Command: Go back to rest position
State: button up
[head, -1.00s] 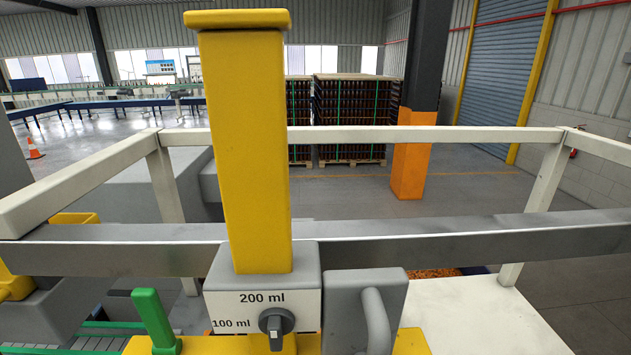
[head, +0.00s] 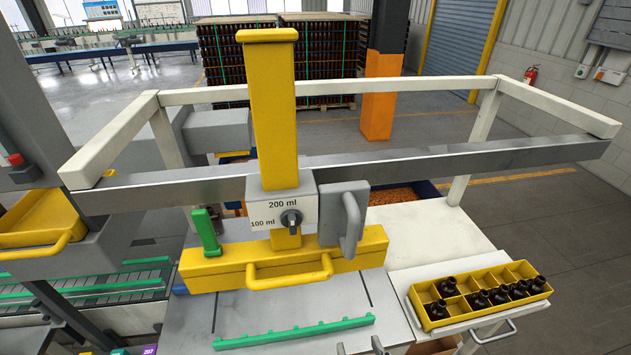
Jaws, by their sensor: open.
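My gripper and arm do not show in the head view. Several amber bottles (head: 480,302) with black necks stand in a yellow divided crate (head: 425,322) at the lower right. Some of the crate's compartments are empty.
A yellow post (head: 273,105) rises behind a 200 ml / 100 ml dial panel (head: 283,211). A yellow block with a handle (head: 215,272) lies below, with a green toothed strip (head: 290,333) in front. A steel rail (head: 400,165) and white frame cross the bench. A green-railed conveyor (head: 120,283) is left.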

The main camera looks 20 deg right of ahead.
jog(key=w+a+r+n+y+p, duration=0.2)
jog(key=a+r+p, duration=0.3)
jog(key=a+r, duration=0.8)
jog(key=a, duration=0.4)
jog(key=shift+w+y, duration=0.4)
jog(key=shift+f, duration=0.1)
